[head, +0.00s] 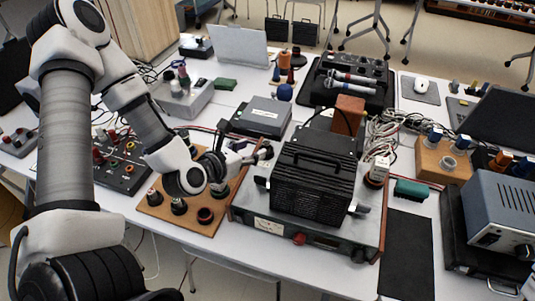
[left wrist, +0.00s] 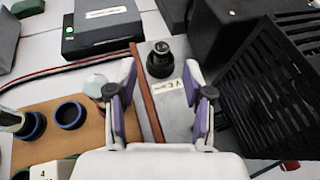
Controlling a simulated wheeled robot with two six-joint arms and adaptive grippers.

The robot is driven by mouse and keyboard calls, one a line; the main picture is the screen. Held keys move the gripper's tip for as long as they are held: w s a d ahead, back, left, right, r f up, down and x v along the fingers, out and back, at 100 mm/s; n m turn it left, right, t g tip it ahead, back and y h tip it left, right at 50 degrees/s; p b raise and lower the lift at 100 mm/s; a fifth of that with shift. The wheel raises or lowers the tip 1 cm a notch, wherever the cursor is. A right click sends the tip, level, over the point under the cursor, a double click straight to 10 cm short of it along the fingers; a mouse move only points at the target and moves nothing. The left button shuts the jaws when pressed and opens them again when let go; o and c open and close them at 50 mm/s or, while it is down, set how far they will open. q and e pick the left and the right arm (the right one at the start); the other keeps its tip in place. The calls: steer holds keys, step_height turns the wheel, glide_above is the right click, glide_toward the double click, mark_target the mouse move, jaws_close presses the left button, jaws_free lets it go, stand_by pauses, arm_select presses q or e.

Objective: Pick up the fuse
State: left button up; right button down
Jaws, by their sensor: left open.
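A short black cylindrical piece with a pale tip (left wrist: 160,60) stands on the grey metal top of the wood-sided amplifier (left wrist: 179,125), beside a small white label. It may be the fuse or its holder; the label is too blurred to read surely. My left gripper (head: 250,156) is open and empty above the amplifier's left edge. In the left wrist view its two purple-lined fingers (left wrist: 160,82) stand either side of the label, with the black piece just beyond the tips. My right gripper is not in view.
A wooden board (head: 227,208) with several round sockets lies left of the amplifier. A black slatted box (head: 312,185) rises right of the gripper. A grey box with a green light (left wrist: 102,27) and red and black cables lie behind. A black mat (head: 407,255) is bare.

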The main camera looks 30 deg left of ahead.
mark_target(266, 144)
arm_select(q)
steer(key=shift+w+f+b, duration=0.3)
steer(key=shift+w+f, duration=0.05)
steer(key=shift+w, duration=0.05)
steer(key=b, duration=0.1)
steer(key=w+f+b, duration=0.1)
steer(key=b, duration=0.1)
steer(key=shift+w+d+f, duration=0.1)
steer(key=shift+w, duration=0.2)
steer(key=w, duration=0.3)
steer(key=shift+d+f, duration=0.1)
steer(key=shift+d, duration=0.15)
steer(key=shift+w+f, duration=0.1)
steer(key=shift+w, duration=0.1)
steer(key=shift+s, duration=0.1)
steer(key=shift+c, duration=0.4)
steer(key=shift+a, duration=0.1)
steer(key=c, duration=0.5)
jaws_close()
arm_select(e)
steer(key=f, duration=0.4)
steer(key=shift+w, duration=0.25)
